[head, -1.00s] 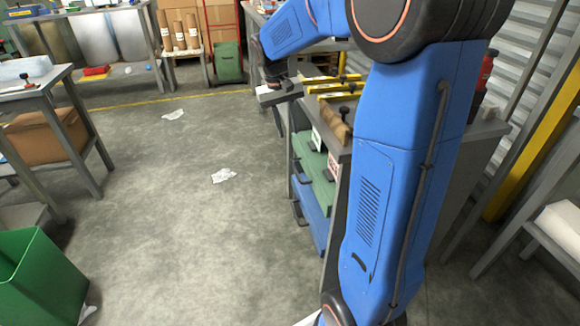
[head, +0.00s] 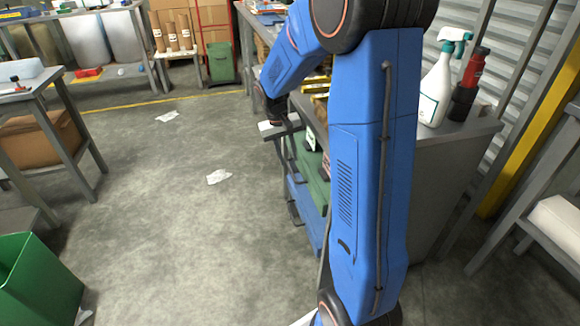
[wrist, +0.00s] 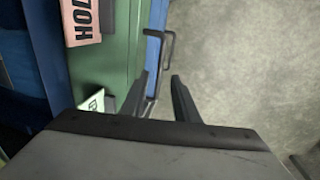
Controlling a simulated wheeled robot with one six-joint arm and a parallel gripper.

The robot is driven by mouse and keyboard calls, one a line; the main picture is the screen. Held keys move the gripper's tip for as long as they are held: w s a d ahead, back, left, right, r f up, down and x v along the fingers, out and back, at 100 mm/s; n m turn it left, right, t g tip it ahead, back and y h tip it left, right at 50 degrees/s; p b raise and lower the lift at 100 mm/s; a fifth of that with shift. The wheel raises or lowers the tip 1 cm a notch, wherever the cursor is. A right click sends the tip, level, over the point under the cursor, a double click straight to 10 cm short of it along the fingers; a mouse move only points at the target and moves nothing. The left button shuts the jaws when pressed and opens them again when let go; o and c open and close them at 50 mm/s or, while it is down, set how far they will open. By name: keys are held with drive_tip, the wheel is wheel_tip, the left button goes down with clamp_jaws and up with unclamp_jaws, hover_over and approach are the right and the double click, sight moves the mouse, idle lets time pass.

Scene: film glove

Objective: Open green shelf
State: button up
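The green shelf (head: 313,176) is a drawer-like unit under the workbench at the centre right of the head view, partly hidden by my arm. In the wrist view its green front (wrist: 112,50) carries a pink label reading "HOL" and a white label. My gripper (wrist: 160,98) points down just outside this front, with its two dark fingers apart. A thin dark handle (wrist: 168,45) shows beyond and between the fingers; I cannot tell which drawer it belongs to. No contact is clear. In the head view the gripper (head: 279,129) is small and dark.
A blue drawer (head: 304,214) lies below the green one. A white spray bottle (head: 437,85) and a red bottle (head: 470,80) stand on the bench top. A green bin (head: 36,285) is at lower left.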

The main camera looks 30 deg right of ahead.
sight(291, 171)
drive_tip(key=shift+s+d+f, duration=0.1)
drive_tip(key=shift+d+f, duration=0.05)
drive_tip(key=shift+f, duration=0.7)
drive_tip(key=shift+d+f, duration=0.2)
drive_tip(key=shift+f, duration=0.6)
drive_tip(key=shift+s+d+f, duration=0.1)
drive_tip(key=shift+d+f, duration=0.05)
drive_tip(key=shift+f, duration=0.7)
drive_tip(key=shift+c, duration=0.3)
clamp_jaws()
